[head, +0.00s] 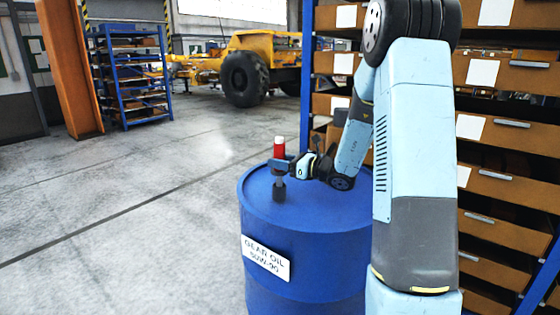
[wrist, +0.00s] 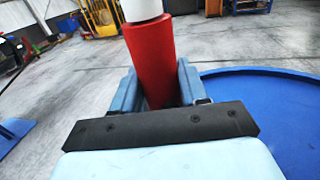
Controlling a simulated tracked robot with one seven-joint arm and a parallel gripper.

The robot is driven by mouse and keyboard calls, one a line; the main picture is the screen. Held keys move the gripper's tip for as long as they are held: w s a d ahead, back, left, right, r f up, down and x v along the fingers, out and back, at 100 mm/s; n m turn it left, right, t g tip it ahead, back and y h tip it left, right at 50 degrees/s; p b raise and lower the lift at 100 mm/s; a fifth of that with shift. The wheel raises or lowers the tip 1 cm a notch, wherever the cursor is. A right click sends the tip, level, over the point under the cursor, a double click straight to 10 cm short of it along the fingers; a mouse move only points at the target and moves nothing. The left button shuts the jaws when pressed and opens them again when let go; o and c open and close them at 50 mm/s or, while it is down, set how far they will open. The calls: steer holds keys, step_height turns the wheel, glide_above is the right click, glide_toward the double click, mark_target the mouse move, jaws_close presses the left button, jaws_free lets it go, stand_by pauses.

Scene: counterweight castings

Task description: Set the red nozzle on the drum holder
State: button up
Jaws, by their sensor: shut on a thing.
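The red nozzle (head: 279,149) stands upright with its white tip up. My gripper (head: 280,165) is shut on it; in the wrist view the red body (wrist: 153,60) sits between the two blue fingers. The dark grey drum holder (head: 279,190) is on top of the blue drum (head: 325,200), towards its left side. The nozzle shows right above the holder in the head view. The fingers hide its lower end, so I cannot tell whether it touches the holder. The holder does not show in the wrist view.
The drum bears a white gear oil label (head: 266,258) and has a raised rim. A shelf rack with brown drawers (head: 505,188) stands close on the right. Open floor (head: 150,220) lies to the left. A yellow vehicle (head: 250,65) stands far back.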

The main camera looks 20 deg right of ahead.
mark_target(280, 174)
steer(key=shift+f, duration=2.25)
steer(key=o, duration=1.1)
steer(key=shift+c, duration=0.2)
steer(key=v, duration=1.4)
steer(key=shift+f, duration=0.1)
steer(key=shift+a, duration=0.1)
steer(key=s+a+r+n+g+h, duration=0.2)
steer(key=s+a+r+n+g, duration=0.1)
steer(key=s+a+n+g, duration=0.3)
steer(key=s+a+r+n+g+h, duration=0.1)
steer(key=s+a+r+n+g, duration=0.3)
steer(key=s+a+n, duration=0.45)
steer(key=s+d+r+n+t+h, duration=0.1)
steer(key=s+d+r+n+h, duration=0.1)
steer(key=s+n+h, duration=0.3)
steer(key=s+d+r+n+t+h, duration=0.2)
steer(key=s+r+n+h, duration=0.3)
steer(key=s+n, duration=0.2)
steer(key=shift+s+d+t, duration=0.3)
steer(key=shift+s+d, duration=0.1)
steer(key=shift+s, duration=0.15)
